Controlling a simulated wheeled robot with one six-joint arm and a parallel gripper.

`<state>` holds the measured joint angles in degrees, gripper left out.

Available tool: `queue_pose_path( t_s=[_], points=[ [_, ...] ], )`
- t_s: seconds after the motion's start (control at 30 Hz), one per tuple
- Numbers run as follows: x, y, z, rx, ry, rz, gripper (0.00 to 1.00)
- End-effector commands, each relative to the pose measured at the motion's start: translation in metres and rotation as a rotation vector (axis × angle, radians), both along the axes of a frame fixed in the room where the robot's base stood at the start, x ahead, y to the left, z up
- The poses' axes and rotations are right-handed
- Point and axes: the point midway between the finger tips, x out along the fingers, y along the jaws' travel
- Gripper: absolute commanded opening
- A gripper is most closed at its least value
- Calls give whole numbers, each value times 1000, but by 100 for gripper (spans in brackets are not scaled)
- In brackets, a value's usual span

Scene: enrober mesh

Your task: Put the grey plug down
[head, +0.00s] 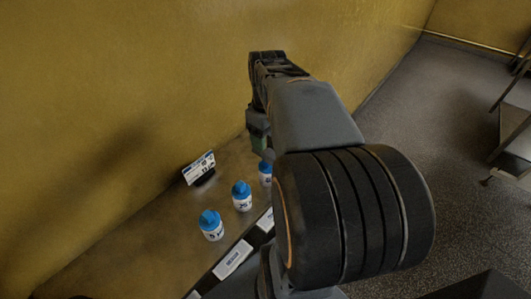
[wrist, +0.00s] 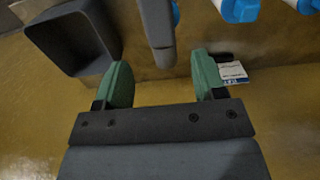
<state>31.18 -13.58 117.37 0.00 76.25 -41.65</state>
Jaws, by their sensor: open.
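A dark grey, rounded post-like piece (wrist: 157,28), which looks like the grey plug, stands at the top middle of the wrist view. It lies beyond and between the green fingertips of my gripper (wrist: 163,82), with a gap on both sides. My gripper is open and holds nothing. In the head view my gripper (head: 259,140) is over the far end of the shelf, mostly behind my arm; the grey piece cannot be made out there.
A dark grey open box (wrist: 75,38) is close to the left fingertip. White bottles with blue caps (head: 211,226) stand along the shelf (head: 130,262), by a small sign card (head: 199,168). The card is near the right finger in the wrist view (wrist: 233,72). A yellow wall (head: 110,90) rises behind.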

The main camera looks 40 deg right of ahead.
Motion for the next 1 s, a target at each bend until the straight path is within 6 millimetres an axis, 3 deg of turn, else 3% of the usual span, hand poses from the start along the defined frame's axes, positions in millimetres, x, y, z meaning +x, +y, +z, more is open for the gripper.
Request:
queue_pose_path(
  t_s=[0.17, 0.53, 0.87, 1.0],
  points=[
    [0, 0, -9, 1, 1, -2, 64],
    [3, 3, -52, 1, 1, -5, 64],
    [3, 2, -58, 0, 0, -5, 64],
    [3, 2, -57, 0, 0, -5, 51]
  ],
)
